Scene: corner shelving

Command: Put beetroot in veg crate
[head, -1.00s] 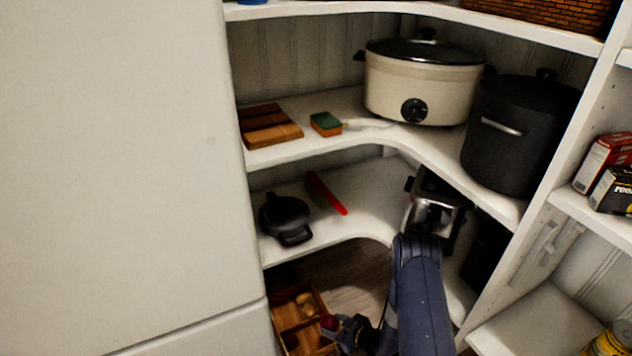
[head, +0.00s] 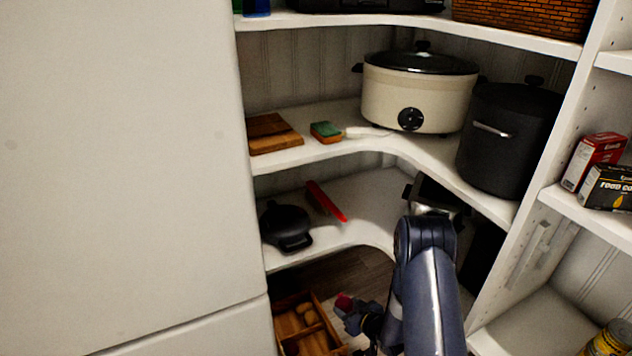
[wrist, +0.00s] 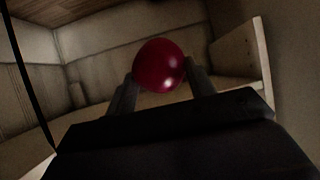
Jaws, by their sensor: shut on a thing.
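The beetroot (wrist: 159,66) is a round, shiny dark red thing held between the two fingers of my gripper (wrist: 160,88) in the wrist view. In the head view the beetroot (head: 344,302) shows small at the tip of my gripper (head: 350,312), low in the picture. The veg crate (head: 284,302) is a brown wooden box with dividers on the floor at the bottom left. Several yellowish-brown vegetables (head: 308,314) lie in its right compartment. My gripper is just right of the crate in the head view. The crate's near end is cut off by the picture edge.
The low shelf above the crate holds a black pan (head: 286,226), a red-handled thing (head: 326,200) and a metal appliance (head: 434,196). The middle shelf holds a slow cooker (head: 420,92) and a black pot (head: 506,140). A white panel (head: 130,160) fills the left.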

